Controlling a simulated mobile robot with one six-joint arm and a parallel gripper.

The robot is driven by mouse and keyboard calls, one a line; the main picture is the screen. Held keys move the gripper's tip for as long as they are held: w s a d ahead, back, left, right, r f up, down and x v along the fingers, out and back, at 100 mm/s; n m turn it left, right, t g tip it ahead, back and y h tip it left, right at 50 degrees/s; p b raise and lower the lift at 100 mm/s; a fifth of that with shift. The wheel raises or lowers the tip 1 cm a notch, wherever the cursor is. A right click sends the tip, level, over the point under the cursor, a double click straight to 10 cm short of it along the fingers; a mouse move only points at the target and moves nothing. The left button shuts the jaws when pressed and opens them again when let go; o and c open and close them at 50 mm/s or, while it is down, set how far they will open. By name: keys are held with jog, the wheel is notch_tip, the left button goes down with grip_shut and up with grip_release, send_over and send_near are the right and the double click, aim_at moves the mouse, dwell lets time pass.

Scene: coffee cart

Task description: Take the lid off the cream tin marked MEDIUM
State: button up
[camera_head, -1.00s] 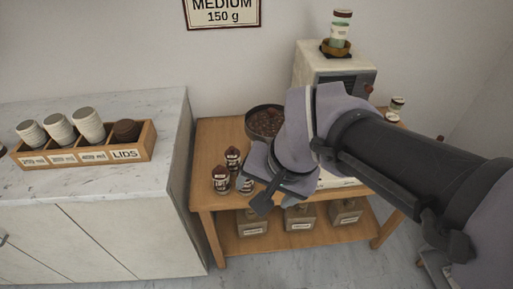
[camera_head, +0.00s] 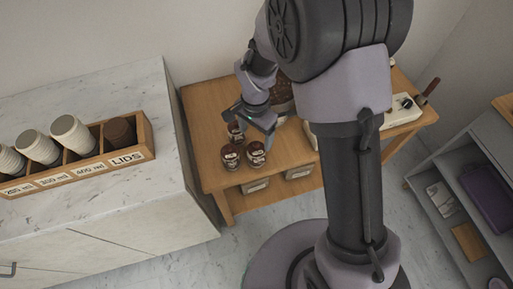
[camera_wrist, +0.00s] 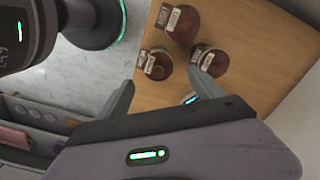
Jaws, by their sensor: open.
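Three small dark-brown-lidded tins with pale labels stand close together on the wooden table: a front-left tin (camera_head: 231,158), a front-right tin (camera_head: 256,155) and a rear tin (camera_head: 237,131). Their label words are too small for me to read, so I cannot tell which is MEDIUM. The wrist view shows an upper tin (camera_wrist: 182,22), a lower-left tin (camera_wrist: 157,64) and a lower-right tin (camera_wrist: 212,61). My gripper (camera_wrist: 162,86) is open and empty, its fingers pointing towards the tins. The right finger overlaps the edge of the lower-right tin; contact is unclear.
The wooden table (camera_head: 205,100) carries a bowl of dark beans (camera_head: 282,96), partly hidden behind my arm. A marble counter (camera_head: 110,90) on the left holds a wooden rack (camera_head: 148,135) of cups and lids. A grey shelf unit (camera_head: 440,180) stands at right.

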aim_at(256, 143)
notch_tip(256, 143, down, 5)
jog(key=b, duration=0.2)
jog(key=shift+s+f+b, duration=0.15)
jog(key=shift+f+b, duration=0.05)
jog(key=shift+b, duration=0.15)
jog(key=shift+r, duration=0.2)
jog(key=shift+c, duration=0.3)
jog(key=c, duration=1.4)
